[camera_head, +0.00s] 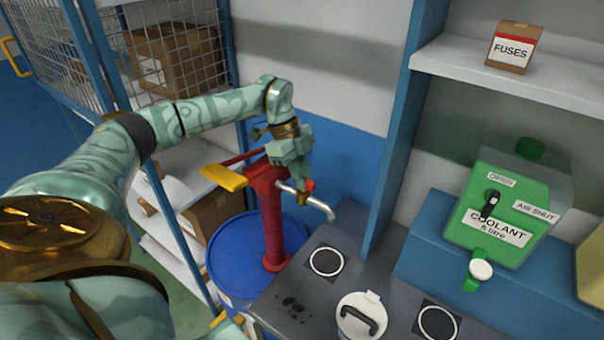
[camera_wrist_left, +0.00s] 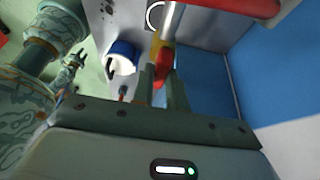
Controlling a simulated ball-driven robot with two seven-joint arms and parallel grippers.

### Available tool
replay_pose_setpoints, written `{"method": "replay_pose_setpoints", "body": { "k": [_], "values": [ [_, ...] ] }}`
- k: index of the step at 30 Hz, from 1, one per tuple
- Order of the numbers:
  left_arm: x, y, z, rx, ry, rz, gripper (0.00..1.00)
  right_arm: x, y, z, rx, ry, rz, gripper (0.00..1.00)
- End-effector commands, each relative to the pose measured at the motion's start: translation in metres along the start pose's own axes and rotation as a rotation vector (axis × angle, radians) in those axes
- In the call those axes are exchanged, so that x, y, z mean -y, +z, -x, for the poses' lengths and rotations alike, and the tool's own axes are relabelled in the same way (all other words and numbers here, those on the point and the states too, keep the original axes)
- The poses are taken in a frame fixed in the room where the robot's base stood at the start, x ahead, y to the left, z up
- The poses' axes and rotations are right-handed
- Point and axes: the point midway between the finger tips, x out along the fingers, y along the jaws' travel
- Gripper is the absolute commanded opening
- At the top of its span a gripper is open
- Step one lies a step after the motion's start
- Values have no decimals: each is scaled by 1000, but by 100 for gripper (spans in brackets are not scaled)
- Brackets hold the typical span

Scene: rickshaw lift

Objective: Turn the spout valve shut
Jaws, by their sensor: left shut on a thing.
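A red hand pump (camera_head: 271,225) stands upright on a blue drum (camera_head: 225,260). Its silver spout (camera_head: 322,206) points right and down over the grey bench. A small red valve lever (camera_head: 311,185) sits on the spout. My left gripper (camera_head: 302,178) is at the spout and shut on the lever, partly hiding it. In the left wrist view, the red lever (camera_wrist_left: 161,66) lies between the fingers, with the spout (camera_wrist_left: 170,20) beyond. The valve's exact angle is hard to tell. A teal gripper-like shape (camera_wrist_left: 74,66) at upper left may be my right gripper; its jaws are unclear.
A white-lidded can (camera_head: 360,318) with a black handle stands on the bench (camera_head: 285,290), beside ringed round marks. A green coolant container (camera_head: 510,205) stands on the blue ledge at right. A blue post (camera_head: 400,120) rises behind the spout. Shelves with boxes are at left.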

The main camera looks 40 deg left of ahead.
Motion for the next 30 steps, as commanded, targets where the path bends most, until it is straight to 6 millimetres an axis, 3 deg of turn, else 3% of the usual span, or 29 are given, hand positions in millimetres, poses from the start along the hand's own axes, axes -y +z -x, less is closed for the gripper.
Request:
{"method": "replay_pose_setpoints", "body": {
  "k": [11, 21, 30],
  "values": [
    [1, -2, 5, -1, 62, -147, 0, 0, -6, 27, -6, 0, -1, 36],
    [4, -3, 5, 1, 179, -434, 0, -2, -11, 60, -9, 1, -1, 36],
    [6, -4, 3, 1, 287, -698, 0, -3, -13, 76, -10, 2, -1, 36]
  ]
}}
